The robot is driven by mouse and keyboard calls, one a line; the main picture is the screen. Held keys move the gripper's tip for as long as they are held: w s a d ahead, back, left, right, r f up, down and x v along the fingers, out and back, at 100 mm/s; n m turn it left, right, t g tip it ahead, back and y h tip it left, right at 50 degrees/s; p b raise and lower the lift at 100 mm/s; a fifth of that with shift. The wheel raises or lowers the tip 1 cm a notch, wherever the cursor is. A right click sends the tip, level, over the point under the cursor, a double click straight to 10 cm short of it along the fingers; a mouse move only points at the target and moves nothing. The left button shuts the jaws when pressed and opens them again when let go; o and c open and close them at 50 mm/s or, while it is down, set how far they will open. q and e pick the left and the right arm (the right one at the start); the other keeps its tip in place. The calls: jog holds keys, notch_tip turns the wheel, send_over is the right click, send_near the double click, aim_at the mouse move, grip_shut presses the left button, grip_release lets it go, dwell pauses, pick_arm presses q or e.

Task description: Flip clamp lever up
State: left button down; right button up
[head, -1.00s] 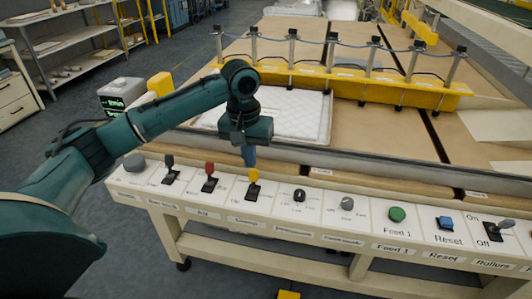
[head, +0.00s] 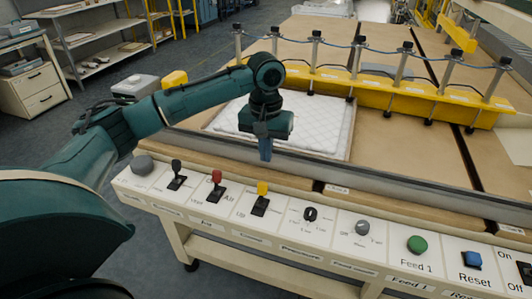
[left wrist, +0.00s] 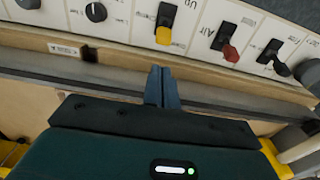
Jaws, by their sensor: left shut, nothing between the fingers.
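The clamp lever (head: 262,189) has a yellow tip on a black base in the white control panel (head: 180,209). Its tip leans to the panel's far side, toward the table. In the left wrist view the yellow tip (left wrist: 163,36) is beside the word "Down", with "Up" at the other end of the base. My left gripper (head: 265,150) is shut and empty, pointing down behind and above the lever. Its fingertips (left wrist: 161,70) are apart from the lever in the left wrist view, over the table's edge. My right gripper is not in view.
A red lever (head: 216,178) and a black lever (head: 176,168) are left of the clamp lever. A black knob (head: 310,214), a grey knob (head: 362,227) and a green button (head: 417,245) are to its right. A white quilted pad (head: 310,125) lies behind my gripper.

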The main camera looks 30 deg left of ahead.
pick_arm(q)
send_over(262, 195)
jog(key=w+a, duration=0.1)
jog(key=w, duration=0.3)
jog(key=f, duration=0.6)
jog(key=shift+s+a, duration=0.1)
jog(key=shift+s, duration=0.15)
jog(key=shift+f, duration=0.8)
jog(key=shift+r, duration=0.1)
